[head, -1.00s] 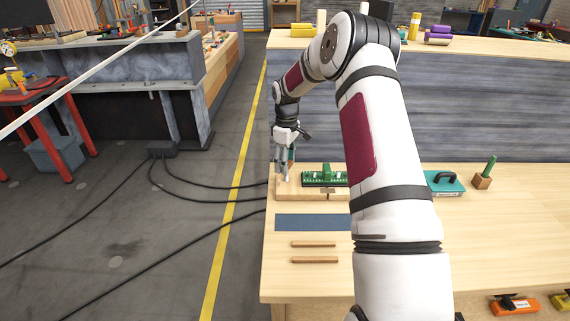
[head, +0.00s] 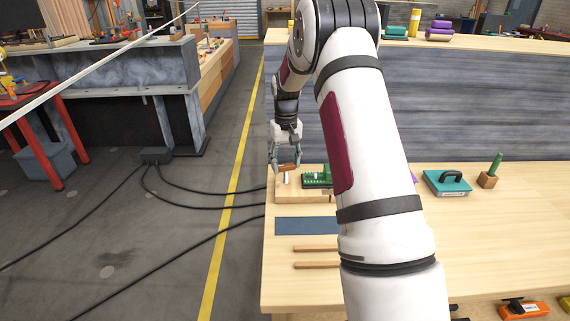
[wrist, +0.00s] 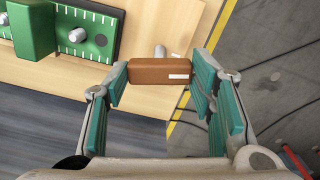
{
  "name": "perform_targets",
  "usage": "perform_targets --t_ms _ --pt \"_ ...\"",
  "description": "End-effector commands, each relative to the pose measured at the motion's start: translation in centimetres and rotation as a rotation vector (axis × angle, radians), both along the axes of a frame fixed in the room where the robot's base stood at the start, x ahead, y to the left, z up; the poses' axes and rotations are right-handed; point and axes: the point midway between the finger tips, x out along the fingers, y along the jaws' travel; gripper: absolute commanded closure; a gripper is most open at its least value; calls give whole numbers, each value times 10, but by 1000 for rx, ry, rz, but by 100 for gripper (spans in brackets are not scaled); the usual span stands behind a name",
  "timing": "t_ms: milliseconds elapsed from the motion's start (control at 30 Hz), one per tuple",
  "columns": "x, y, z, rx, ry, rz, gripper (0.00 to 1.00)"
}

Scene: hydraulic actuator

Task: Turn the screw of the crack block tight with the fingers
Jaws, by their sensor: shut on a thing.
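My gripper (wrist: 158,76) is shut on a brown block (wrist: 150,72) with a white mark, held crosswise between the teal finger pads. It also shows in the head view (head: 288,167) at the left end of the bench. A short pale peg (wrist: 160,51) shows just beyond the block in the wrist view; I cannot tell whether they touch. A green fixture (wrist: 80,35) with silver round heads lies on the wooden board to the left in the wrist view. In the head view, my arm partly hides the green fixture (head: 316,178). I cannot clearly make out the crack block's screw.
A blue mat (head: 305,225) and two wooden strips (head: 316,249) lie in front of the board. The bench's left edge is close to my gripper.

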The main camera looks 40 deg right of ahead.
Motion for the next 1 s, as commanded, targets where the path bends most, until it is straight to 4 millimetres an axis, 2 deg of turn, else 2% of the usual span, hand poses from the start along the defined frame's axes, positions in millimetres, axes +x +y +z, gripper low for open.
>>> perform_targets --t_ms 267,700,733,800,1000 --pt "0 0 -1 -1 0 -69 78" --pt "0 0 -1 0 0 -78 78" --pt "0 0 -1 0 0 -78 48" --pt "0 0 -1 0 0 -77 32" --pt "0 0 0 0 0 -77 30"
